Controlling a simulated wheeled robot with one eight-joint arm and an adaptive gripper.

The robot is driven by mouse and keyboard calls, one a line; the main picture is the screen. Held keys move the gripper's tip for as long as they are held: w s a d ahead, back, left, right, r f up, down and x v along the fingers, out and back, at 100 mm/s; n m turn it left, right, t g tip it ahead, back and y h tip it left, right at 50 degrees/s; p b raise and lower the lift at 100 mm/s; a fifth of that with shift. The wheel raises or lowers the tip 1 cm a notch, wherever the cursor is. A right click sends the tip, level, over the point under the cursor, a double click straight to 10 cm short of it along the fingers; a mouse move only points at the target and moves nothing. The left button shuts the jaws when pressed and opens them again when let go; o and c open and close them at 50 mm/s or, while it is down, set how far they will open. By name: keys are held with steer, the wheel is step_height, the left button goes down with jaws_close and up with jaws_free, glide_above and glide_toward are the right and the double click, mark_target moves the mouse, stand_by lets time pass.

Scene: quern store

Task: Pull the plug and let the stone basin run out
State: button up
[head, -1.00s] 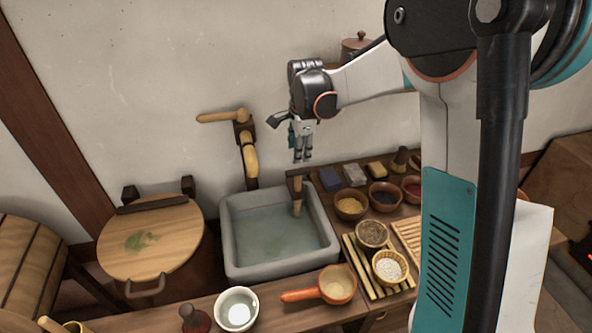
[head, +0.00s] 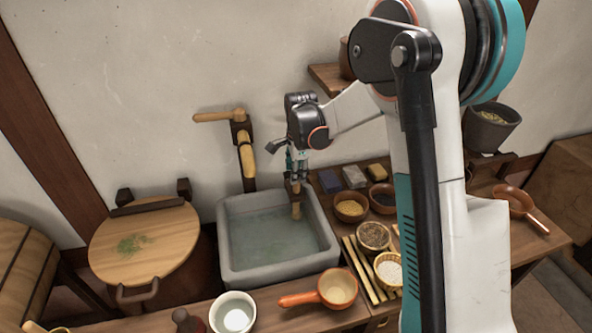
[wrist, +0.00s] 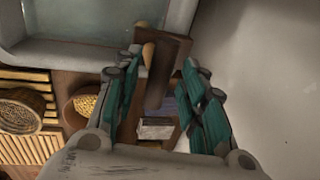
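The grey stone basin (head: 228,238) holds greenish water in the head view; its rim also shows in the wrist view (wrist: 75,52). My gripper (head: 294,178) points down just above the rod. In the wrist view my gripper (wrist: 162,60) is open, its teal-padded fingers apart on either side of the crosspiece. I see no clear contact. The rod's lower end is hidden.
A wooden spout (head: 247,160) is on the wall behind the basin. Spice bowls (head: 350,208) and small blocks (head: 354,176) crowd the counter to the right. A ladle (head: 337,288) and a white bowl (head: 233,312) stand in front. A round wooden lid (head: 165,250) is left.

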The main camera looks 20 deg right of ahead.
jaws_close()
steer(key=shift+r+p, duration=1.25)
steer(key=shift+r, duration=0.8)
steer(key=shift+w, duration=0.1)
steer(key=shift+o, duration=1.3)
jaws_free()
step_height(320, 180, up, 12)
steer(key=s, duration=0.2)
steer(key=shift+s+f, duration=0.15)
steer(key=shift+s, duration=0.05)
